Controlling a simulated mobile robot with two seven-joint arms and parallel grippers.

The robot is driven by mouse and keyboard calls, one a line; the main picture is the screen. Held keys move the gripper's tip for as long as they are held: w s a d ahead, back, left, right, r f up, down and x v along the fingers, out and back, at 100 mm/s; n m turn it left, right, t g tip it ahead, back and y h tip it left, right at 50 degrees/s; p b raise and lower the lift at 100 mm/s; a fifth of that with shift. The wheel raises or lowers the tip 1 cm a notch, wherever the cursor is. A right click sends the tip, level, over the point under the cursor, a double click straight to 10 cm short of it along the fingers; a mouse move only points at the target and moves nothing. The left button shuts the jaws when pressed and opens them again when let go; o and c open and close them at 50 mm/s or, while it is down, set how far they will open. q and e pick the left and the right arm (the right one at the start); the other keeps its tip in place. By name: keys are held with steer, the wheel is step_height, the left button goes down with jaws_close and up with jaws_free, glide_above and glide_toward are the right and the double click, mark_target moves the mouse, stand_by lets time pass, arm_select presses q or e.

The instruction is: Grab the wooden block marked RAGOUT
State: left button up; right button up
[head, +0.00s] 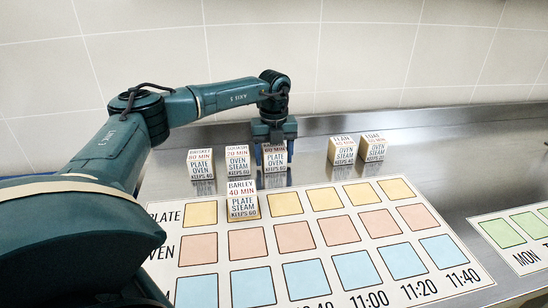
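My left gripper (274,146) points down over a small wooden block (274,160) in the back row on the steel counter. One finger shows at each side of this block. No fully readable RAGOUT label shows. My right gripper is out of view.
Two blocks (201,164) (238,161) stand left of the gripper, close by. Two more (342,150) (372,148) stand to the right past a gap. The BARLEY block (242,201) stands in front on the coloured grid chart (355,205). A second chart (507,235) lies at right. Tiled wall (400,45) behind.

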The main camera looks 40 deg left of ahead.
arm_select(q)
steer(key=c, duration=0.7)
